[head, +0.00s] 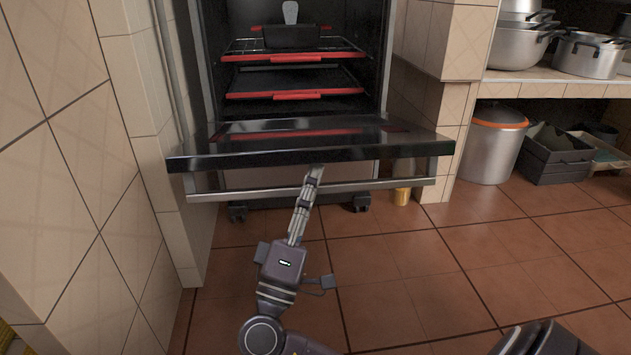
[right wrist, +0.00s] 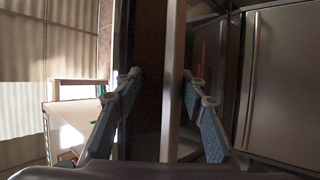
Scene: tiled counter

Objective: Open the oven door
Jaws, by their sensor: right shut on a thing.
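The oven door (head: 400,150) is a dark panel hinged low on the oven (head: 205,60). It is swung down and out, close to flat, and the oven's inside shows above it. The silver bar handle (head: 240,193) runs along the door's outer edge. My right gripper (head: 314,175) reaches up from below and is shut on the handle near its middle. In the right wrist view, the handle (right wrist: 174,50) runs upright between the two fingers. My left gripper is out of view.
Red-edged racks (head: 290,57) and a dark pan (head: 290,36) are inside the oven. A tiled wall (head: 60,200) stands close on the left. A silver bin (head: 490,150) and a dark crate (head: 555,160) are at right. The tiled floor before the oven is clear.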

